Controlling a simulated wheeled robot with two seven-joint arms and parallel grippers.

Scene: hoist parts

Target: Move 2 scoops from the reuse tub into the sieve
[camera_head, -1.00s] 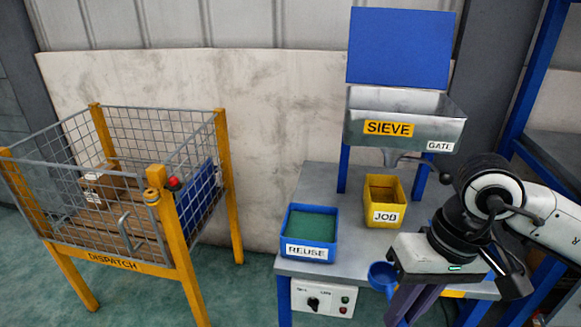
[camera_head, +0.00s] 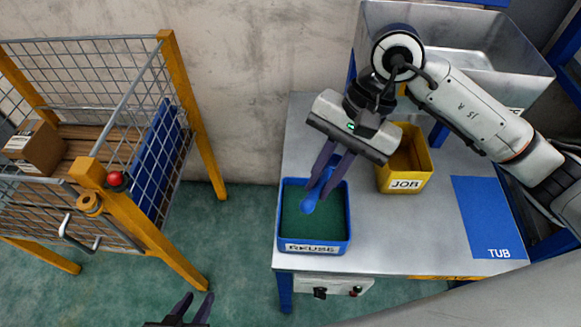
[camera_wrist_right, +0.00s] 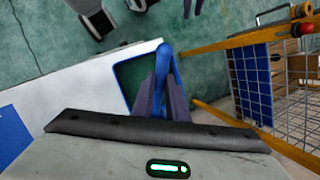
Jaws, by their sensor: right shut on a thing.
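The blue reuse tub (camera_head: 314,247), with green contents (camera_head: 327,226), stands at the table's front left; part of it shows in the right wrist view (camera_wrist_right: 121,76). My right gripper (camera_head: 322,184) is shut on a blue scoop (camera_head: 309,203), which is over the tub's opening; I cannot tell whether it touches the contents. The scoop also shows in the right wrist view (camera_wrist_right: 163,60). The metal sieve (camera_head: 520,75) is at the back right, partly hidden by my right arm. My left gripper (camera_head: 192,305) is open and empty at the bottom edge, over the floor.
A yellow job box (camera_head: 405,185) stands close right of the reuse tub. A blue TUB mat (camera_head: 485,215) lies bare at the table's right. A control box (camera_head: 330,288) hangs on the front edge. The dispatch cage (camera_head: 135,222) stands left, across a floor gap.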

